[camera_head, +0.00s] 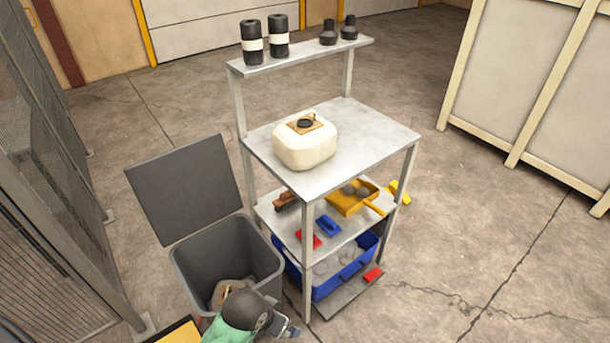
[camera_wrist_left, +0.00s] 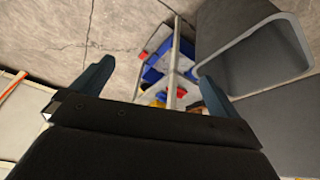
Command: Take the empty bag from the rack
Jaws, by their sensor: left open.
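A puffy cream bag (camera_head: 304,146) with a tan square collar and a dark round opening stands on the top surface of the metal rack (camera_head: 375,135), towards its left side. I cannot tell whether it is empty. A similar cream and tan item (camera_head: 226,291) lies inside the grey bin. My left gripper (camera_head: 290,331) is low in the head view, in front of the bin and well below and apart from the bag on the rack. In the left wrist view its fingers (camera_wrist_left: 157,77) are spread with nothing between them. The right gripper is not in view.
The open grey bin (camera_head: 185,268), lid (camera_head: 186,190) raised, stands left of the rack. Lower shelves hold a yellow dustpan (camera_head: 352,198), a brush and a blue crate (camera_head: 318,285). Black containers (camera_head: 278,36) stand on the upper shelf. Floor is clear on the right.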

